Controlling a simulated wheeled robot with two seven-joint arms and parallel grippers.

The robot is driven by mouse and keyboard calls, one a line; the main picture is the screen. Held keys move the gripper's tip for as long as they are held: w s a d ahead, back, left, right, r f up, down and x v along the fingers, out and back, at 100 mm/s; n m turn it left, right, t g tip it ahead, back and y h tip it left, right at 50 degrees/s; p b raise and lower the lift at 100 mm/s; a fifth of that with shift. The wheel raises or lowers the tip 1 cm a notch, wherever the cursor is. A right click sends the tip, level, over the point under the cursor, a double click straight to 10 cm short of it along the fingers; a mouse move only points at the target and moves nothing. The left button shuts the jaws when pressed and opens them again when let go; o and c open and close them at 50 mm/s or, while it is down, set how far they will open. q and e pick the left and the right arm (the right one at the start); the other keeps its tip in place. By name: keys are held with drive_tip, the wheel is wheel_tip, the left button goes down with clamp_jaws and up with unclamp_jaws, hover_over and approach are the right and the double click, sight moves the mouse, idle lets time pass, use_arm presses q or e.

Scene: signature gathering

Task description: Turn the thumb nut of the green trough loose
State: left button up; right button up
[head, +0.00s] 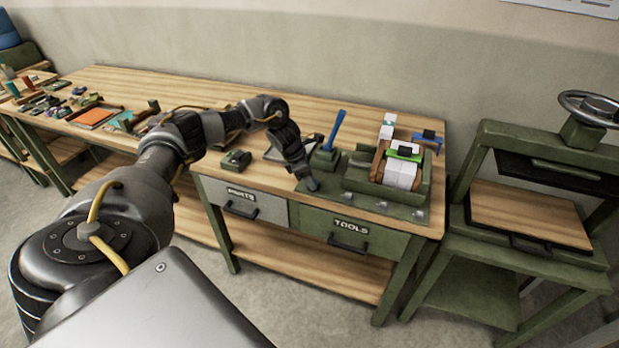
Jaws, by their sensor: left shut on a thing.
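The green trough (358,176) stands on the right end of the workbench, with white paper blocks (399,175) in it. Small grey metal thumb nuts (382,205) sit along its front base strip, and another one (419,213) is farther right. My left gripper (312,185) points down at the left front end of this strip. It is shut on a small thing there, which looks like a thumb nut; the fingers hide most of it. My right gripper is not in view.
A blue-handled tool (335,130) stands in a green block just behind my left gripper. A small green item (235,160) lies left of it. Drawers marked PARTS (243,203) and TOOLS (350,232) are below. A green press (530,215) stands at the right.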

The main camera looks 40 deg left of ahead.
use_arm(q)
drive_tip(key=n+y, duration=0.1)
drive_tip(key=n, duration=0.1)
drive_tip(key=shift+s+d+n+t, duration=0.1)
drive_tip(key=shift+n+t, duration=0.2)
drive_tip(key=shift+n, duration=0.1)
drive_tip(key=n+p, duration=0.1)
drive_tip(key=n, duration=0.1)
drive_tip(key=shift+d+r+n+y, duration=0.1)
drive_tip(key=shift+r+n+y, duration=0.05)
drive_tip(key=shift+n+y, duration=0.25)
drive_tip(key=shift+d+n+t+y+p, duration=0.15)
drive_tip(key=shift+n+y+p, duration=0.4)
drive_tip(key=shift+n, duration=0.5)
drive_tip(key=shift+n+t+y+p, duration=0.15)
drive_tip(key=shift+n+y+p, duration=0.2)
drive_tip(key=shift+n+p, duration=0.5)
drive_tip(key=shift+n, duration=0.3)
drive_tip(key=o, duration=1)
